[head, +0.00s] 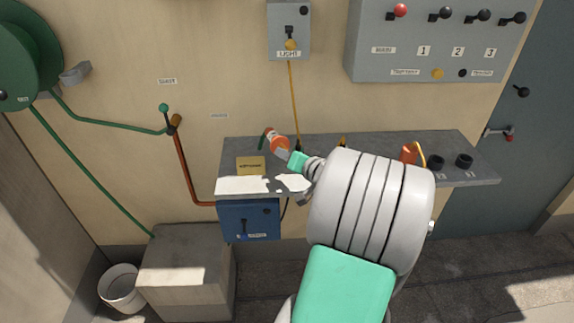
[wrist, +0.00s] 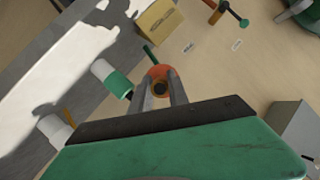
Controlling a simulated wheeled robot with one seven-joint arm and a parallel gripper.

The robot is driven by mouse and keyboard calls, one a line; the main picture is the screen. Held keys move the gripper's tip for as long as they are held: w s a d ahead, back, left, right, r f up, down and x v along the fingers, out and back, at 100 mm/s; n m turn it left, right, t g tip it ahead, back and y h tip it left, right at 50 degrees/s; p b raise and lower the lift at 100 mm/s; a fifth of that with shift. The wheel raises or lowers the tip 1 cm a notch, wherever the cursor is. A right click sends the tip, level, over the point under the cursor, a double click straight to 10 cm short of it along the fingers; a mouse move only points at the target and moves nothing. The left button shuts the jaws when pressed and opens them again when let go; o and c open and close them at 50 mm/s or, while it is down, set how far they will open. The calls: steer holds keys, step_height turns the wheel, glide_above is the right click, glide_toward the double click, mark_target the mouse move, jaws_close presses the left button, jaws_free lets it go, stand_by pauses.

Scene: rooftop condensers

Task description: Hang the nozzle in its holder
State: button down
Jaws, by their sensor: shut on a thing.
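My gripper (head: 280,146) is shut on the orange nozzle (head: 275,137), above the grey shelf and in front of the wall. A short green piece sticks out from the nozzle. In the wrist view the orange nozzle (wrist: 160,72) sits between my two fingers (wrist: 160,92), with a dark round opening facing the camera. A grey bracket (head: 75,73) juts from the wall beside the green hose reel at the upper left, well away from my gripper. I cannot tell for sure that it is the holder.
The grey shelf (head: 355,148) carries a yellow box (head: 250,165) and dark cups (head: 465,160). A blue box (head: 250,220) hangs below. The green reel (head: 25,55), a valve (head: 165,107) and an orange pipe (head: 187,165) are left. The light box (head: 289,30) is above.

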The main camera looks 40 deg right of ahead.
glide_above(286, 176)
step_height(286, 176, down, 4)
steer(key=shift+s+a+f, duration=0.1)
steer(key=shift+s+f, duration=0.05)
steer(key=shift+f, duration=0.05)
steer(key=f+p, duration=0.1)
steer(key=f, duration=0.2)
steer(key=shift+w+f, duration=0.2)
steer(key=shift+f+b, duration=0.25)
steer(key=shift+b, duration=0.05)
steer(key=c, duration=1.5)
jaws_free()
steer(key=shift+r, duration=0.1)
steer(key=shift+c, duration=0.2)
